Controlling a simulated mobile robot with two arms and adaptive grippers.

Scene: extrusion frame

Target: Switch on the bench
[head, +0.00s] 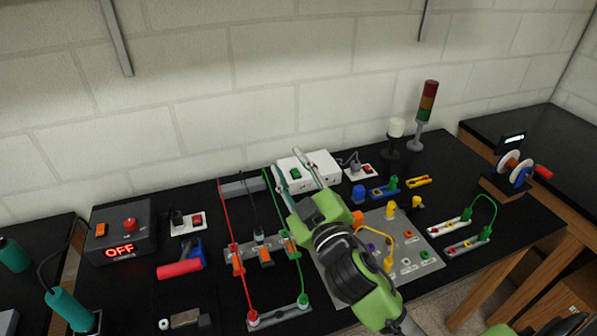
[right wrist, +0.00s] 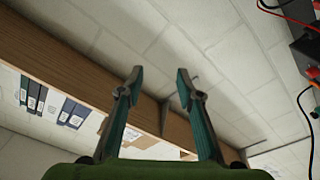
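A dark control box (head: 148,222) with a lit red "OFF" display (head: 121,250), an orange rocker switch (head: 101,230) and a red knob (head: 130,224) stands at the left of the bench (head: 140,293). A white box (head: 323,164) with a green switch (head: 295,174) stands at the back. My right gripper (head: 287,161) reaches over the bench from the lower right. Its two fingers are spread and empty, overlapping the white box in the head view; I cannot tell whether they touch it. The right wrist view also shows the open fingers (right wrist: 159,80). My left gripper is out of view.
Socket plates with red switches (head: 197,219) (head: 367,169) sit at the back. Red and green leads cross a terminal rail (head: 265,249). A grey panel (head: 330,283) lies under my right arm. A signal tower (head: 427,100) stands at back right.

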